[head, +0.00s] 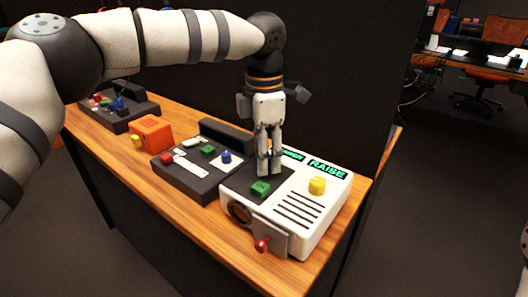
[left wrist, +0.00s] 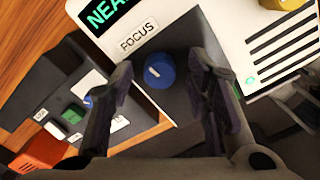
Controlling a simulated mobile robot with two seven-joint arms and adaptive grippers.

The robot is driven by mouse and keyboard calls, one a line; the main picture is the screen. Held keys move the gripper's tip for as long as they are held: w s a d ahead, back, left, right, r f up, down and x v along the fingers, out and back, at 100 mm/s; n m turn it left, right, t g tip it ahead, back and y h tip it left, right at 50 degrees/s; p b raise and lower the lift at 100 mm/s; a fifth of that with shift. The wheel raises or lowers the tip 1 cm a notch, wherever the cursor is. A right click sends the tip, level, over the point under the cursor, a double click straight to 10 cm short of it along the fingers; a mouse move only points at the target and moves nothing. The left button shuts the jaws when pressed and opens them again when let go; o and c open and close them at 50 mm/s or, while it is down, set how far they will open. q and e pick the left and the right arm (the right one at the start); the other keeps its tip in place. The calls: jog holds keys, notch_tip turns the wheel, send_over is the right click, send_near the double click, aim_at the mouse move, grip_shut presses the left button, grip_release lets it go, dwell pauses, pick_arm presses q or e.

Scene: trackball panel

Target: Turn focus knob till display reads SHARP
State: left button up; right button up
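The blue focus knob (left wrist: 159,70), with a white pointer line, sits on a dark panel beside the FOCUS label (left wrist: 138,37) in the left wrist view. A display (left wrist: 108,12) with green letters starting "NEA" is cut off there. In the head view the display (head: 293,154) is partly hidden by my gripper; another display (head: 328,168) reads RAISE. My left gripper (head: 269,172) points down over the white device (head: 318,207). In the left wrist view its fingers (left wrist: 163,95) stand apart, with the knob between them and gaps on both sides.
The white device also carries a yellow knob (head: 317,186), a green control (head: 261,188) and a red-knobbed lever (head: 262,245). A dark control box (head: 186,181) stands close on its left, then an orange box (head: 151,134). A dark partition rises behind the wooden table (head: 210,225).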

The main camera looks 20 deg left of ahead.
pick_arm(q)
jog(key=shift+r, duration=0.1)
notch_tip(320, 180, up, 12)
dwell(0.4)
